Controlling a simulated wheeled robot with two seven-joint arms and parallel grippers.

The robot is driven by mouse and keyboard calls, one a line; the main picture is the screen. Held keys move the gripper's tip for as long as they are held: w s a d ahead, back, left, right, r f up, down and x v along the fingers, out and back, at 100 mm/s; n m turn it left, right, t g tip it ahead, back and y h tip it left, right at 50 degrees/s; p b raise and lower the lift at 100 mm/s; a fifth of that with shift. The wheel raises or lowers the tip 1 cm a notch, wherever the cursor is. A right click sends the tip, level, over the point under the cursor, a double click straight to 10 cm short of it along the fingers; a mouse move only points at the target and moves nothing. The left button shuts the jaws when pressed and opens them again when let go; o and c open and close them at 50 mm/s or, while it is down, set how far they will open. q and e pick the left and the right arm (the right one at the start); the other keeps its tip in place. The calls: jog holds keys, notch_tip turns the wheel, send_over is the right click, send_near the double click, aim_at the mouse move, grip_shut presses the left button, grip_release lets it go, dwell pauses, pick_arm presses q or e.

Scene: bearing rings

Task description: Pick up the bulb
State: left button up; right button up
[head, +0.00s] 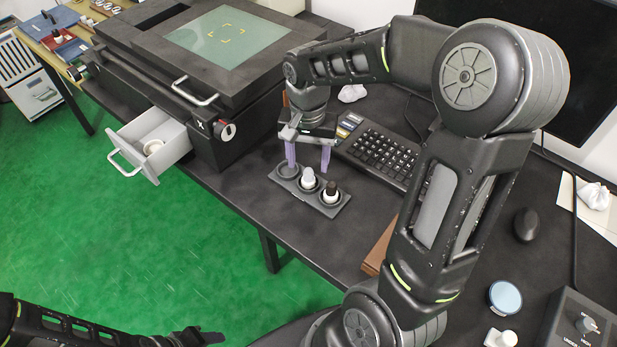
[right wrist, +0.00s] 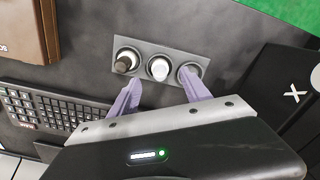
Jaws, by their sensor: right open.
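A grey tray (head: 331,211) with three round sockets lies on the dark desk; it also shows in the right wrist view (right wrist: 146,42). A white, rounded piece that looks like the bulb (head: 308,179) stands in the middle socket, and in the right wrist view (right wrist: 159,68) too. A black-topped piece with a white base (head: 330,192) stands in an end socket. My right gripper (head: 308,168) is open above the tray, its purple fingers either side of the white piece, apparently not touching it. My left gripper (head: 205,338) is low at the bottom edge, its jaws unclear.
A keyboard (head: 378,153) lies right behind the tray. A black machine (head: 195,85) with an open white drawer (head: 150,140) holding a ring (head: 153,147) stands left. A mouse (head: 527,225) and round blue-topped item (head: 505,298) are at right.

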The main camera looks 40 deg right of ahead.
aim_at(308, 170)
notch_tip(308, 170, down, 5)
jog(key=shift+d+f, duration=0.1)
dwell(0.4)
jog(key=shift+c, duration=0.2)
grip_shut()
dwell(0.6)
